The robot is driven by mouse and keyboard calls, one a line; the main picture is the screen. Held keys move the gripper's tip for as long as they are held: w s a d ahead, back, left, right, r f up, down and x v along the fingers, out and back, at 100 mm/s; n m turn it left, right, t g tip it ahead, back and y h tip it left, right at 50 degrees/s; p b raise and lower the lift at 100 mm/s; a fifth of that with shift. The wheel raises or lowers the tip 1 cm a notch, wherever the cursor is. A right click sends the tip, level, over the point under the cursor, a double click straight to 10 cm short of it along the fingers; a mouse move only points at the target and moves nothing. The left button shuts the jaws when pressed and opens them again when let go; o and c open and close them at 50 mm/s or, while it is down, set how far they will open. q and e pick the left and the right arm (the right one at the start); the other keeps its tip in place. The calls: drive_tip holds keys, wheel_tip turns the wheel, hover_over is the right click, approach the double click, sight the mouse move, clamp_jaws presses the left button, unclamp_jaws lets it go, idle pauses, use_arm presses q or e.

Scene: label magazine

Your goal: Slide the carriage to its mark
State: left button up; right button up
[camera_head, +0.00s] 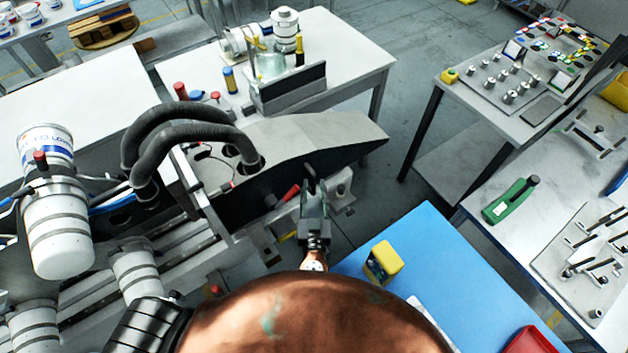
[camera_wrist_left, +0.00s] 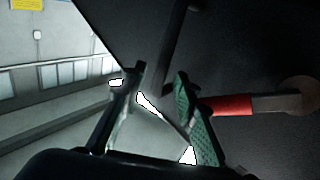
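My left gripper (camera_head: 312,178) is in front of the dark side of a machine housing (camera_head: 325,150) with a grey sloping top. Its two fingers stand apart in the left wrist view (camera_wrist_left: 158,90), with nothing visible between them. A red-gripped handle (camera_head: 291,192) sticks out of the dark side, just left of the gripper. In the wrist view the red handle (camera_wrist_left: 232,105) lies to the right of the right finger, outside the gap; whether they touch is unclear. I cannot tell which part is the carriage, and I see no clear mark. My right gripper is not in view.
Black hoses (camera_head: 195,135) and white cylinders (camera_head: 62,225) crowd the left. A blue table (camera_head: 440,260) with a yellow block (camera_head: 383,262) stands at the lower right. Side tables with tools stand at the right; bare floor (camera_head: 400,210) shows between.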

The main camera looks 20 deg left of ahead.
use_arm(q)
drive_tip(key=v, duration=0.8)
drive_tip(key=shift+s, duration=0.4)
drive_tip(key=shift+d+r, duration=0.1)
